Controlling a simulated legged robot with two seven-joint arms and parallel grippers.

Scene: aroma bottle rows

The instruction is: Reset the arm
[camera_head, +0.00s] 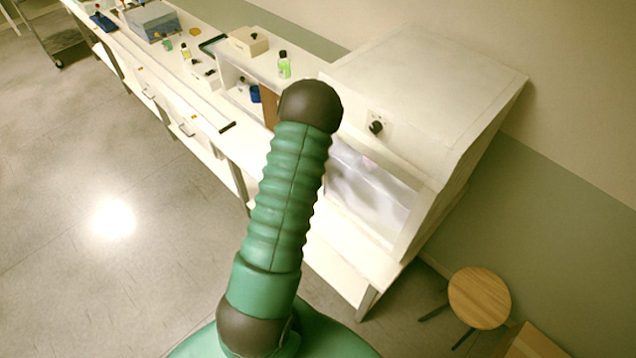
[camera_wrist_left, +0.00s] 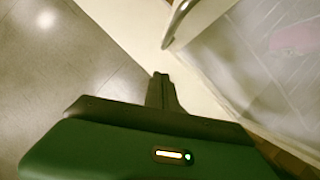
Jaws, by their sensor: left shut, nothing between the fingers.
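My green ribbed arm (camera_head: 285,200) with dark round joints rises from the bottom of the head view, in front of the bench and hood. Its far end hides part of the bench, and no gripper shows in the head view. My left gripper (camera_wrist_left: 162,80) shows in the left wrist view as two dark fingertips close together, with nothing between them. It appears over or close to a pale bench edge (camera_wrist_left: 134,33), with floor to the left. My right gripper is in neither view.
A white hood (camera_head: 425,90) stands right of the arm. The long bench carries a bottle with green liquid (camera_head: 284,66), a beige box (camera_head: 248,41) and a grey-blue device (camera_head: 152,22). A round wooden stool (camera_head: 480,297) stands at lower right. The floor at left is open.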

